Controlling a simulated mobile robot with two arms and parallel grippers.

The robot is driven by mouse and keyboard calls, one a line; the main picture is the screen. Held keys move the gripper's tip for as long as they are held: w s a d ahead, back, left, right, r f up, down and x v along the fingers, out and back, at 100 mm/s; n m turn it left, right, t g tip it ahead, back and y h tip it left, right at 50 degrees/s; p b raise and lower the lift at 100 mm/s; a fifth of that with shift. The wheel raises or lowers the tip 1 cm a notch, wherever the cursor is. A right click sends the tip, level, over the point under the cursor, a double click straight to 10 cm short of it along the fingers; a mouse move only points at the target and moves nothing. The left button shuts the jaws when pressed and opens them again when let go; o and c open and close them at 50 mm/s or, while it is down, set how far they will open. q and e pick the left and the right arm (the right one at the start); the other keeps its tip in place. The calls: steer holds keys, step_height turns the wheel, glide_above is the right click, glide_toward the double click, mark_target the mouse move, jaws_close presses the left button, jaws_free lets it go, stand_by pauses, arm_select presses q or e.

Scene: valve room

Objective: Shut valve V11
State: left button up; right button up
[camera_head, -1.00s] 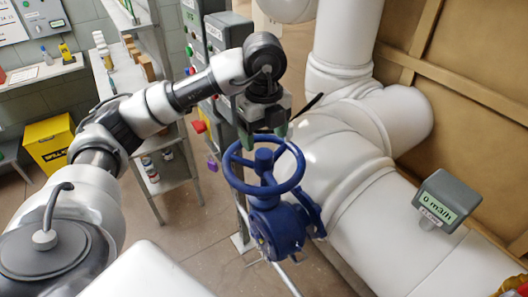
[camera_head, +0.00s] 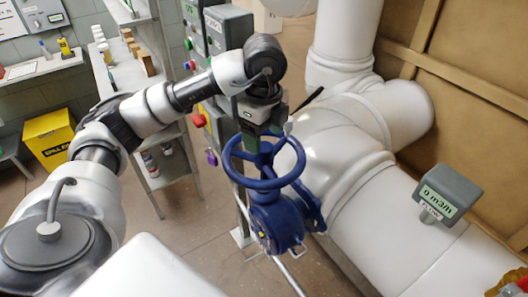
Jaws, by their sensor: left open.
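A blue valve handwheel (camera_head: 268,184) sits on a blue valve body (camera_head: 278,222) at the middle of the head view. No V11 tag is readable on it. My left gripper (camera_head: 264,135) points down at the far side of the wheel, with its fingertips at or just above the far rim. It is open. The fingertips are partly hidden, and I cannot tell whether they touch the rim. My right gripper is not in view.
Thick white pipes (camera_head: 370,165) run close on the right. A flow meter (camera_head: 448,191) there reads 0 m3/h. Grey control boxes (camera_head: 228,27) and a shelf (camera_head: 150,95) stand behind my left arm. A yellow bin (camera_head: 48,140) is at the left.

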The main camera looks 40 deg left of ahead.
mark_target(264, 147)
arm_select(q)
steer(key=shift+f+b, duration=1.65)
steer(key=shift+f, duration=0.8)
steer(key=shift+s, duration=0.15)
steer(key=shift+d+f, duration=0.1)
steer(key=shift+f, duration=0.05)
steer(key=c, duration=1)
